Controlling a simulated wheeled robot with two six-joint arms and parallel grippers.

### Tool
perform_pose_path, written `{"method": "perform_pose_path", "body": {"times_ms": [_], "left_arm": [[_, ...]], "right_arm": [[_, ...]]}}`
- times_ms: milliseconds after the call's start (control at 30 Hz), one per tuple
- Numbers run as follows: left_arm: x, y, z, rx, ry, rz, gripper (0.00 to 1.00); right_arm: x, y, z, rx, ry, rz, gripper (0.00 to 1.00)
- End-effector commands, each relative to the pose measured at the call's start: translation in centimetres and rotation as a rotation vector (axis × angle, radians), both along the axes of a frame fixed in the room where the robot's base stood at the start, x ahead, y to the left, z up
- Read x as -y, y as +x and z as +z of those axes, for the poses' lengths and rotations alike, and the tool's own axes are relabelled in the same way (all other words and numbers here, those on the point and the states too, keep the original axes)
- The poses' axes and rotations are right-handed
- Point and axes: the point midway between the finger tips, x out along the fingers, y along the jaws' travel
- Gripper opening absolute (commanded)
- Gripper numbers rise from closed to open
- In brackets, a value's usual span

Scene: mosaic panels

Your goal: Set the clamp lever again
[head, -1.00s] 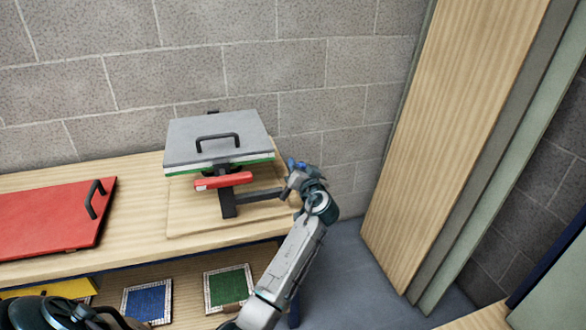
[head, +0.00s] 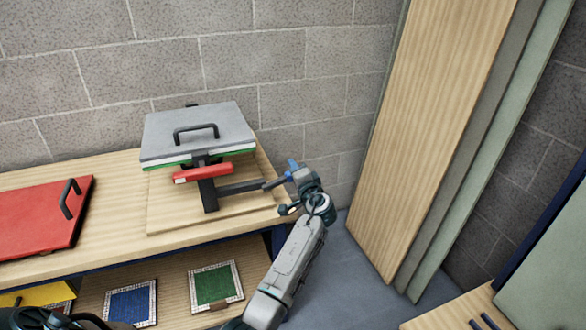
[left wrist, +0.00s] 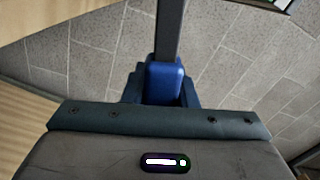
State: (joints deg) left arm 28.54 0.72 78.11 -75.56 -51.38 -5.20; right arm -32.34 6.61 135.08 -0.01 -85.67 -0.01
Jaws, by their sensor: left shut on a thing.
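The clamp press stands on a wooden board on the bench in the head view. Its grey top plate (head: 200,134) with a black handle lies over a white and green layer. A red bar (head: 202,173) sits below the plate's front edge, by a dark post. The dark clamp lever (head: 240,187) reaches right from this post, roughly level. My left gripper (head: 289,177) is at the lever's outer end. In the left wrist view its fingers are shut on the lever's blue grip (left wrist: 164,78), with the dark bar running up from it.
A red panel (head: 40,215) with a black handle lies on the bench at left. Blue (head: 131,304) and green (head: 213,286) mosaic panels lie on the shelf below. Tall wooden boards (head: 430,130) lean at the wall on the right. Grey floor shows between bench and boards.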

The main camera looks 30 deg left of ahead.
Motion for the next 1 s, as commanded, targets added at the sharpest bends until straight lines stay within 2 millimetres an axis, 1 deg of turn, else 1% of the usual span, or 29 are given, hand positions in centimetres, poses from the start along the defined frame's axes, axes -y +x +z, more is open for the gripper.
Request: {"method": "perform_pose_path", "body": {"times_ms": [100,600,633,700,733,1000], "left_arm": [[0.08,0.04,-0.39,-0.019,0.014,-0.001,0.00],[0.10,0.04,-0.60,-0.034,0.025,0.000,0.00],[0.10,0.04,-0.61,-0.034,0.025,0.000,0.31],[0.10,0.04,-0.59,-0.034,0.025,0.000,0.45],[0.09,0.04,-0.58,-0.033,0.024,0.000,0.47],[0.14,0.01,-0.46,-0.030,0.025,0.000,0.47]], "right_arm": [[-0.01,-0.06,0.17,0.001,0.000,0.000,0.47],[-0.05,-0.06,0.43,0.004,0.000,0.000,0.47],[-0.05,-0.06,0.43,0.004,0.000,0.000,0.47],[-0.05,-0.06,0.43,0.004,0.000,0.000,0.47],[-0.05,-0.06,0.42,0.004,0.000,0.000,0.47],[-0.04,-0.08,0.32,0.002,0.000,0.000,0.47]]}}
